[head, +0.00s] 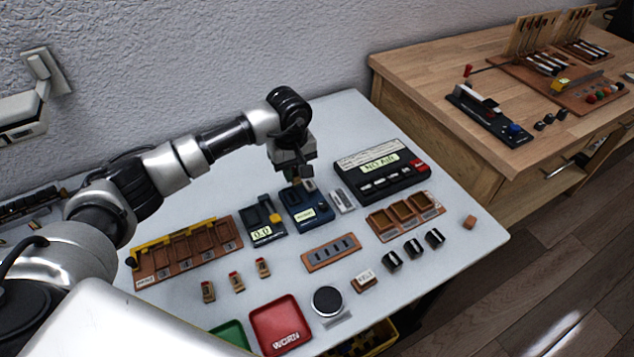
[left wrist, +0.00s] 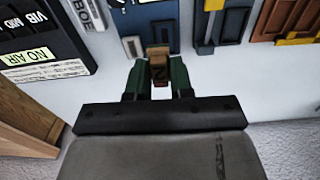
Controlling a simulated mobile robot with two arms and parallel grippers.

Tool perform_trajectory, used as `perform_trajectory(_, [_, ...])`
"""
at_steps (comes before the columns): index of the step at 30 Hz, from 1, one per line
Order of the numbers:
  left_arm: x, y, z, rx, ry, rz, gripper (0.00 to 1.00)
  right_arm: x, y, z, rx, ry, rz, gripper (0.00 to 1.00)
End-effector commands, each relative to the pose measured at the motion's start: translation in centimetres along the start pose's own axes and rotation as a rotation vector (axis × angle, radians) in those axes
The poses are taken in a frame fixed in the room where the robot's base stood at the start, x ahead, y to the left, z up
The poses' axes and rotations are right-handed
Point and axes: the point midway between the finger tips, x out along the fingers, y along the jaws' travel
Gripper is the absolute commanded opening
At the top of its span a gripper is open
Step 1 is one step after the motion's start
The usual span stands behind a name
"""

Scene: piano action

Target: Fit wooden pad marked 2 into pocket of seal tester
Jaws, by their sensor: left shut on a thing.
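My left gripper (head: 305,180) is shut on a small wooden pad with a dark red face, in the left wrist view (left wrist: 158,65). A dark mark like a 2 shows on the pad, between the green fingers of the gripper (left wrist: 158,80). A blue device with a lit display (head: 312,214), which looks like the seal tester, stands on the table right under and in front of the gripper. It shows in the left wrist view too (left wrist: 150,18), just beyond the pad. I cannot tell whether the pad touches it. The pocket is not clearly seen. My right gripper is not in view.
A black box reading NO AIR (head: 380,170) stands close on the right of the blue device. A dark gauge reading 0.0 (head: 262,220) stands close on the left. A numbered wooden rack (head: 190,268) lies farther left. Three small red-topped wooden pieces and a red WORN tray (head: 280,325) lie nearer.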

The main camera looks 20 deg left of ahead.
Motion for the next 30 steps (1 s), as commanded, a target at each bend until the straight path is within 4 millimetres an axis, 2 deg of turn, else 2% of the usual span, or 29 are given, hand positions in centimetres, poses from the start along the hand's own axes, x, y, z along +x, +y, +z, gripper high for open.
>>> perform_trajectory(1, [0.7,-0.5,-0.6,-0.014,-0.003,-0.004,0.00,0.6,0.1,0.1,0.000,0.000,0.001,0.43])
perform_trajectory(6, [0.9,-1.3,-1.7,-0.031,-0.004,-0.010,0.00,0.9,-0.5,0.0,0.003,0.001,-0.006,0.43])
perform_trajectory(15, [2.3,-1.4,-1.7,-0.033,-0.005,-0.011,0.00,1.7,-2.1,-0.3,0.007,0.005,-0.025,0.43])
perform_trajectory(25, [5.4,-1.4,-1.7,-0.032,-0.006,-0.010,0.00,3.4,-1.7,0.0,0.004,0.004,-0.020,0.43])
perform_trajectory(30, [6.3,-1.4,-1.7,-0.032,-0.003,-0.010,0.00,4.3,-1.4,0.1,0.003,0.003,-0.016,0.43])
